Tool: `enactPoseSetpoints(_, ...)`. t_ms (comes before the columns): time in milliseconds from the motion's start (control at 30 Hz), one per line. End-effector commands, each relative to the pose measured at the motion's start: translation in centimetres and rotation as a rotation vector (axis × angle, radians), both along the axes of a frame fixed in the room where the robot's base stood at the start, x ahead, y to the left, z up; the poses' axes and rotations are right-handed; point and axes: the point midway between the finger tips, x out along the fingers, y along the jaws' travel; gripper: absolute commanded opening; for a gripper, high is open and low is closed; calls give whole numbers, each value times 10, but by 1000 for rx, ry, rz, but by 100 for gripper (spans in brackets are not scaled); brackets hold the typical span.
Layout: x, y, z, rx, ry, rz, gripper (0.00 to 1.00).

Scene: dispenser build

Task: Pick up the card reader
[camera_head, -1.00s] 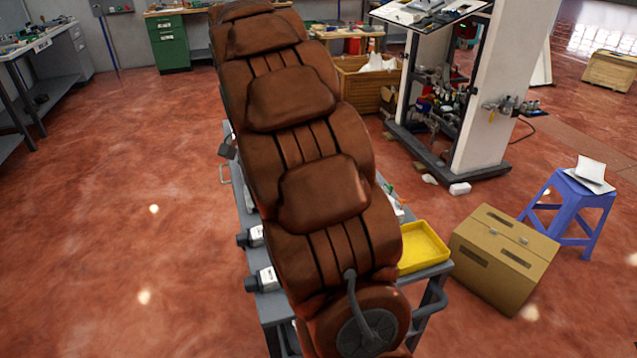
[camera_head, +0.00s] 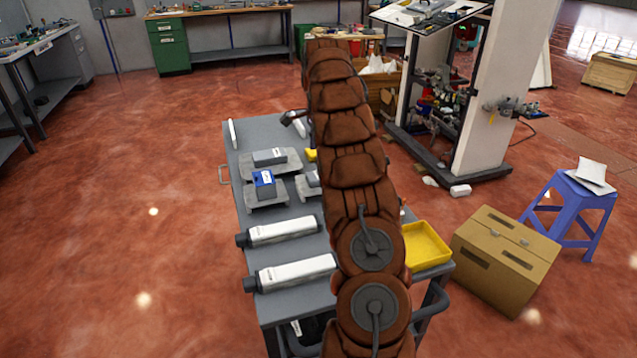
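A grey table (camera_head: 240,140) stands in front of me, its right part covered by my brown arm. On it sits a small grey device with a blue and white top (camera_head: 264,180), on a flat grey base. A similar grey device with a white label (camera_head: 270,157) sits just behind it. A third one (camera_head: 311,180) is partly hidden by my arm. I cannot tell which of these is the card reader. My gripper (camera_head: 294,118) shows only as a small dark part beside the far end of my arm. Its fingers are not clear, so I cannot tell its opening.
Two white cylinders with dark ends (camera_head: 283,231) (camera_head: 290,273) lie at the table's near left. A yellow tray (camera_head: 449,259) is at its right edge. A cardboard box (camera_head: 505,255) and a blue stool (camera_head: 577,205) stand to the right. The floor on the left is clear.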

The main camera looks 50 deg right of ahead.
Motion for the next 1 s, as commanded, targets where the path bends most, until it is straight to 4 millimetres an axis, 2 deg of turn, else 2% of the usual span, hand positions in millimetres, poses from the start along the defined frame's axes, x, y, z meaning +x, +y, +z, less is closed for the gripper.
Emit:
enactPoseSetpoints(133,-1,-7,-4,2,-5,-21,83)
enactPoseSetpoints(733,-1,-4,-35,1,-4,-22,83)
enactPoseSetpoints(1000,-2,5,-61,3,-1,-23,83)
